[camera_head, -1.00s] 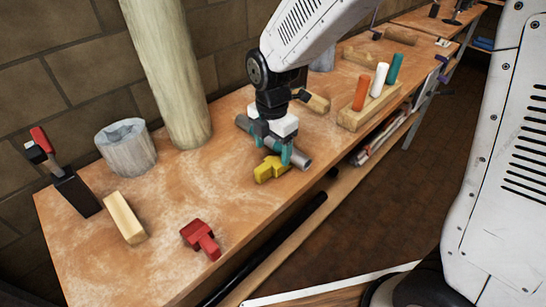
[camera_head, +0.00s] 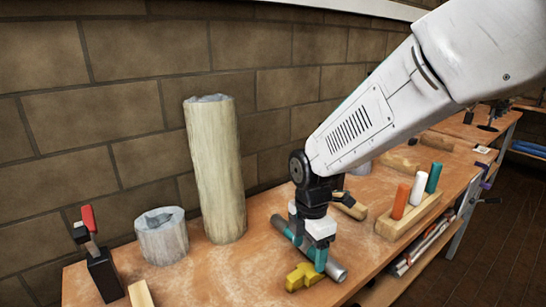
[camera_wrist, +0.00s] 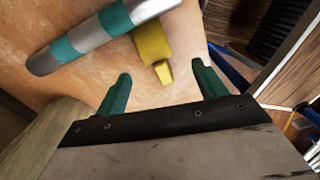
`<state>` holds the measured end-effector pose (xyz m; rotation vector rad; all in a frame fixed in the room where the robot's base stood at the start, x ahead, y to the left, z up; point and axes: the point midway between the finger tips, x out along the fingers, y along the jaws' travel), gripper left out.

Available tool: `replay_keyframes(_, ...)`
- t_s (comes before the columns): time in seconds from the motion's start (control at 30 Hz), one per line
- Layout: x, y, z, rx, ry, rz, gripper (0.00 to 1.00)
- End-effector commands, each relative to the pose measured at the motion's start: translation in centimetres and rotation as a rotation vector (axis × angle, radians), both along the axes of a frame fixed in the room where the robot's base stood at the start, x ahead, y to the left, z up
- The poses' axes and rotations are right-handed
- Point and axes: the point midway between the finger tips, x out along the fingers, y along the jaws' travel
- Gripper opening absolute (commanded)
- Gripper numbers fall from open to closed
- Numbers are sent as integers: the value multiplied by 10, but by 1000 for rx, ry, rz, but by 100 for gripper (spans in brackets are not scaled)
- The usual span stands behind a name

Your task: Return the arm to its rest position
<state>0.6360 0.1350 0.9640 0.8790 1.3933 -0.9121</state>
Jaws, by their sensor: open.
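My gripper (camera_head: 307,235) is at the end of my white arm, pointing down over the bench at a grey pipe with teal bands (camera_head: 337,270). In the wrist view, the two teal fingers of my gripper (camera_wrist: 161,85) stand wide apart with nothing between them. The pipe (camera_wrist: 90,38) lies beyond the fingertips at the upper left there. A yellow fitting (camera_head: 303,277) lies beside the pipe on the bench; in the wrist view it (camera_wrist: 152,42) shows ahead of the gap between the fingers. My arm is stretched out over the bench.
The wooden bench (camera_head: 215,285) runs along a brick wall (camera_head: 120,90). A tall pale column (camera_head: 215,170), a grey cup-like pot (camera_head: 162,237) and a red-handled clamp (camera_head: 95,262) stand left of my arm. A wooden rack (camera_head: 405,222) with coloured pegs stands right.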

Motion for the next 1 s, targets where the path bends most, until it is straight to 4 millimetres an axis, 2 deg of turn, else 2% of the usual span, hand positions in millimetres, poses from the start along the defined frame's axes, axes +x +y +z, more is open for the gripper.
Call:
replay_keyframes(0.07,-13,-5,-4,-25,42,-156,71)
replay_keyframes(0.17,-35,-18,5,-60,72,-408,71)
replay_keyframes(0.4,-98,-74,59,-113,67,-1124,71)
replay_keyframes(0.6,-153,-117,96,-97,28,-1618,71)
replay_keyframes(0.7,-179,-134,108,-67,5,-1799,71)
replay_keyframes(0.8,-198,-147,117,-22,-24,-1909,71)
replay_keyframes(1.0,-215,-162,131,72,-84,-1974,71)
